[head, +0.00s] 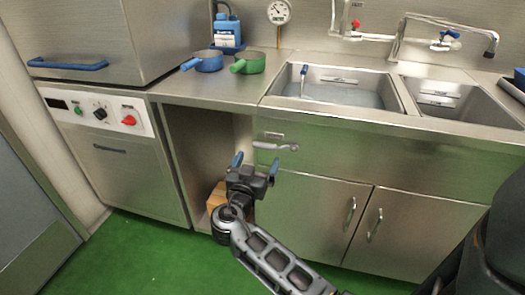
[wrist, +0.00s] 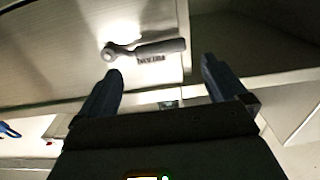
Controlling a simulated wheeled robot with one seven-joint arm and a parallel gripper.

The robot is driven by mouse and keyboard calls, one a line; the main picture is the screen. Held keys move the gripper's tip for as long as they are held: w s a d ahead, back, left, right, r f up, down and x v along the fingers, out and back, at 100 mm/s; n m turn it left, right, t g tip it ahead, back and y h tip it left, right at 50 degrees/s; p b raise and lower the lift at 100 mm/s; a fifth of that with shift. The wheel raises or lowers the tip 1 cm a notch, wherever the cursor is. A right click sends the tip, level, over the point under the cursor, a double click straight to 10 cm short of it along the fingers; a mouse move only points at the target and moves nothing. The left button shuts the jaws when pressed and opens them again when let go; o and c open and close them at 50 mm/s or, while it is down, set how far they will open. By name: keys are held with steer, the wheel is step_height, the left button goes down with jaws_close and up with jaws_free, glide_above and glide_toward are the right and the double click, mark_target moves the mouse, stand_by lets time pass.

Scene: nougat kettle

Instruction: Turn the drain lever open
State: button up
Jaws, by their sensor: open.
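The drain lever (head: 274,146) is a grey metal handle on the steel front panel below the left sink basin. It lies about level, with its round hub at the right end in the head view. In the wrist view the lever (wrist: 150,47) shows beyond the fingertips, hub at left, with small upside-down lettering beside it. My gripper (head: 256,165) is open, its two blue fingers apart, just below the lever in the head view. In the wrist view my gripper (wrist: 159,72) has nothing between its fingers, and the lever appears apart from them.
Cabinet doors with handles (head: 350,209) are right of my gripper. An open bay with a cardboard box (head: 217,195) is behind and left of it. The left basin (head: 345,94) holds water. A blue pan (head: 207,62) and a green pan (head: 249,63) stand on the counter.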

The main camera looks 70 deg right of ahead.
mark_target(264, 148)
steer(key=d, duration=0.6)
steer(key=shift+w+p, duration=0.2)
steer(key=shift+p, duration=0.15)
steer(key=c, duration=1.5)
